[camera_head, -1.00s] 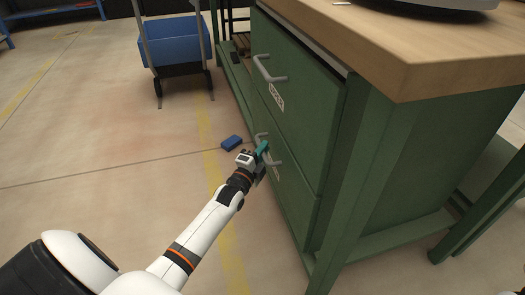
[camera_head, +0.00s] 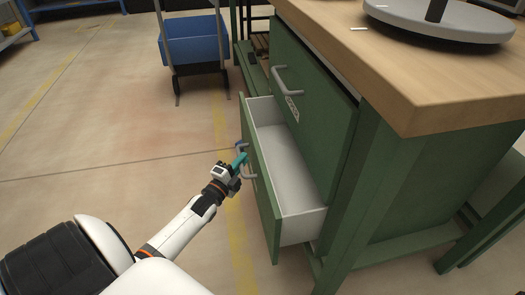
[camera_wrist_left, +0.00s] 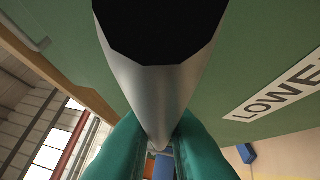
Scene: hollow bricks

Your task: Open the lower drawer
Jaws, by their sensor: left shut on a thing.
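The lower drawer (camera_head: 262,195) of the green cabinet stands pulled out, and its pale, empty inside (camera_head: 285,165) shows in the head view. My left gripper (camera_head: 240,161) is shut on the drawer's grey handle (camera_head: 244,170). In the left wrist view the teal fingers of the left gripper (camera_wrist_left: 160,145) lie on both sides of the grey handle bar (camera_wrist_left: 160,75). A label (camera_wrist_left: 280,90) starting "LOWE" shows on the green drawer front there. The upper drawer (camera_head: 310,105) is closed. My right gripper is not in view.
The cabinet carries a wooden worktop (camera_head: 400,60) with a round grey plate (camera_head: 440,22) on it. A blue cart (camera_head: 195,45) stands at the back. The floor left of the drawer is clear. In the left wrist view a blue block (camera_wrist_left: 246,153) shows low on the right.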

